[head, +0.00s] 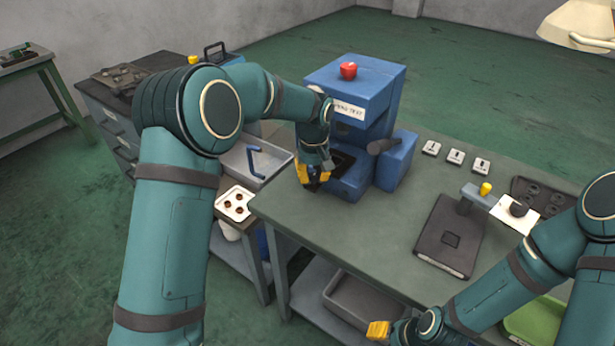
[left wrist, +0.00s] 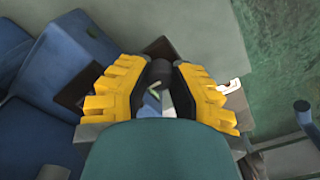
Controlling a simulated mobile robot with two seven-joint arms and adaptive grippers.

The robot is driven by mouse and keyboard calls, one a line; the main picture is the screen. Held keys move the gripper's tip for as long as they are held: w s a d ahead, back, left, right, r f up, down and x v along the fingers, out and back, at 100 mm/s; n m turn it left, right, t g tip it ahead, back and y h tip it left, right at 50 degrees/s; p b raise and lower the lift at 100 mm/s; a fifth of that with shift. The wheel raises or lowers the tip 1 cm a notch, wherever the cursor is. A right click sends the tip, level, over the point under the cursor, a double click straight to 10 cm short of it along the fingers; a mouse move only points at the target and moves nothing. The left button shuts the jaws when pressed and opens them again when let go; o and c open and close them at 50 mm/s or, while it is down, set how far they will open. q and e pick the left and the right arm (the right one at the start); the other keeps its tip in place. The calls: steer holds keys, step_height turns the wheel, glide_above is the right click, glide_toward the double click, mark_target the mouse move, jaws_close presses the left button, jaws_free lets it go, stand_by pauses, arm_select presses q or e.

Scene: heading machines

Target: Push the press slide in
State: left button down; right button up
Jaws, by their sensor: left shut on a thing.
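The blue press (head: 352,110) stands on the green-topped table, with a red button on top and a white label on its front. The dark press slide (head: 343,162) shows low at its front, partly hidden by my left gripper (head: 314,177). My left gripper is at the slide's outer end, pointing down. In the left wrist view its yellow fingers (left wrist: 158,88) close around a dark rounded piece (left wrist: 158,70), which looks like the slide's handle. My right gripper (head: 378,331) shows only in part at the bottom edge, away from the press; its jaws are unclear.
A dark fixture (head: 450,237) and several small white switches (head: 455,157) are on the table's right. The table's front middle is clear.

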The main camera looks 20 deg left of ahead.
arm_select(q)
steer(key=shift+s+a+f, duration=0.1)
steer(key=shift+s+a, duration=0.05)
steer(key=shift+s, duration=0.2)
steer(key=c, duration=0.7)
jaws_free()
steer(key=shift+c, duration=0.2)
step_height(320, 180, up, 12)
